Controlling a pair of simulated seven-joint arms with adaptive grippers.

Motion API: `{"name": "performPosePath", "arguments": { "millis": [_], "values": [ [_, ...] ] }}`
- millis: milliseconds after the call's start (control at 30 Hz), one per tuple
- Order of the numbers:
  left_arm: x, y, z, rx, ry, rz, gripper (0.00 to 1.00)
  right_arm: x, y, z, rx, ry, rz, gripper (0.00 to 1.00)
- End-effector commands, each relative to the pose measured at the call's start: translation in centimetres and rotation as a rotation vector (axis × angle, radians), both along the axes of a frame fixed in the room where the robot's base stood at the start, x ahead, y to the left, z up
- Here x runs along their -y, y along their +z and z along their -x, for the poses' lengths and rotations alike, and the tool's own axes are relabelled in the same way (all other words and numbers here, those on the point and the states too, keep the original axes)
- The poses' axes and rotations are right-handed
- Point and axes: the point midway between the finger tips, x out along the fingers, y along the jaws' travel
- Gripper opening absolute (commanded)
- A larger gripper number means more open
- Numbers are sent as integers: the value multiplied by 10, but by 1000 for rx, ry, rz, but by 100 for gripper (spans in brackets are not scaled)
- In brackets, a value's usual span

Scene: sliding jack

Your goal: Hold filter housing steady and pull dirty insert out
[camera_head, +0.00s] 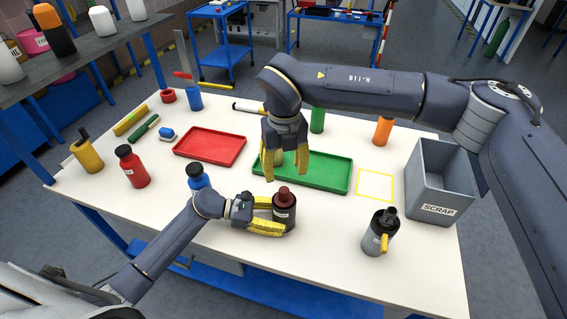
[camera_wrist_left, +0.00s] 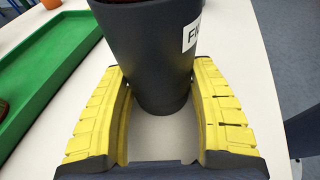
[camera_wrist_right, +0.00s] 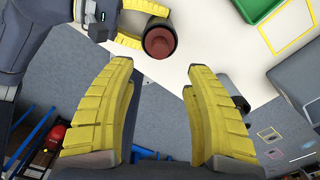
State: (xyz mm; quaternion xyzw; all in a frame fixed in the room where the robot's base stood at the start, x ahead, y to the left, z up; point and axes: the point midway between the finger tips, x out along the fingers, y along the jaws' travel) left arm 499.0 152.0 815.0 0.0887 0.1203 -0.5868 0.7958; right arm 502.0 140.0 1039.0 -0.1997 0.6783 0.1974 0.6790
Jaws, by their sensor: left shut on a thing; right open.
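The filter housing (camera_head: 284,219) is a dark upright cylinder with a white label, standing near the table's front middle. The dirty insert (camera_head: 284,194) shows as a dark red-brown top above its rim; the right wrist view shows its round top (camera_wrist_right: 159,43) inside the housing. My left gripper (camera_head: 272,217) is shut on the housing, yellow fingers on both sides of its wall, also in the left wrist view (camera_wrist_left: 163,85). My right gripper (camera_head: 285,168) is open and empty, pointing down above and behind the housing; its fingers (camera_wrist_right: 160,78) are well apart.
A grey SCRAP bin (camera_head: 436,180) and a yellow-outlined square (camera_head: 375,186) are to the right. A grey can (camera_head: 378,235) and blue bottle (camera_head: 199,176) stand nearby.

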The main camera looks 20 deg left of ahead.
Motion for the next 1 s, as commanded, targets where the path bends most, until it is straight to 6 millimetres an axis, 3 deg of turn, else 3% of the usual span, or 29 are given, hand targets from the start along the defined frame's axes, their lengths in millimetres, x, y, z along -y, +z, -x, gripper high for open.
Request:
{"name": "performPosePath", "arguments": {
  "millis": [600,1000],
  "values": [
    [0,-1,0,-1,-1,-1,38,-1,-88,1,-3,0,-3,52],
    [0,-1,0,0,0,-1,38,-1,-106,0,-1,1,-3,52]
  ]
}}
